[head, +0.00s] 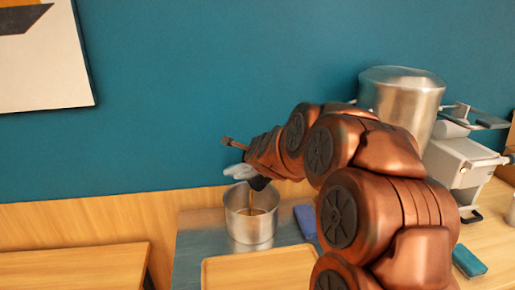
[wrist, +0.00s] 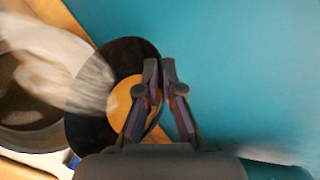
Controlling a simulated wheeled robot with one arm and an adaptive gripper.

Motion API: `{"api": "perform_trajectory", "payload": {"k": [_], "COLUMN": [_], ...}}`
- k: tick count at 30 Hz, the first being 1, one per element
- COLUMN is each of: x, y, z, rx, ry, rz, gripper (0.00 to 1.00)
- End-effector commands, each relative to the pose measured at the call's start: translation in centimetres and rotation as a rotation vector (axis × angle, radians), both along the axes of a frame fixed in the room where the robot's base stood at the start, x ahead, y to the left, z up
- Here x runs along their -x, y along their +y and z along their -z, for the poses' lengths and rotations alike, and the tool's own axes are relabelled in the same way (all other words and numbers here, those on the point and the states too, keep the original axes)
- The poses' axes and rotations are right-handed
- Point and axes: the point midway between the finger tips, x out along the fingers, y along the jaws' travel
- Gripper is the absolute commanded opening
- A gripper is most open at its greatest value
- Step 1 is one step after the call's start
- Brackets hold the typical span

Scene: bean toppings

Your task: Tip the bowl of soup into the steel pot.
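The steel pot (head: 240,230) stands upright on the grey part of the counter in the head view. Its grey rim and dark brown inside show at the left of the wrist view (wrist: 42,138). My gripper (wrist: 162,68) is closed at the rim of a black bowl (wrist: 88,132) with orange showing inside. The bowl is steeply tilted beside and above the pot. In the head view a thin brown stream runs down into the pot, and my arm mostly hides the bowl (head: 259,183). A pale blurred patch near the bowl is unclear.
A large metal pot (head: 400,95) stands at the back right by a white appliance (head: 462,160). A wooden board (head: 258,272) lies in front of the steel pot. A blue item (head: 306,221) and a teal item (head: 468,262) lie to the right. The teal wall is close behind.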

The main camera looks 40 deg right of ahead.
Motion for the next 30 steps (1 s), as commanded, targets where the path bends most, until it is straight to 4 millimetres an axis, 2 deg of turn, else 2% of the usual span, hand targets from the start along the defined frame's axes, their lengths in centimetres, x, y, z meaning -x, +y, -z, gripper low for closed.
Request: {"api": "perform_trajectory", "payload": {"k": [18,30], "x": [-0.3,-0.3], "y": [3.3,4.0], "z": [0.6,0.8], "rx": [0.217,0.274], "ry": [0.021,0.026], "rz": [-0.003,-0.002], "gripper": [0.00,0.00]}}
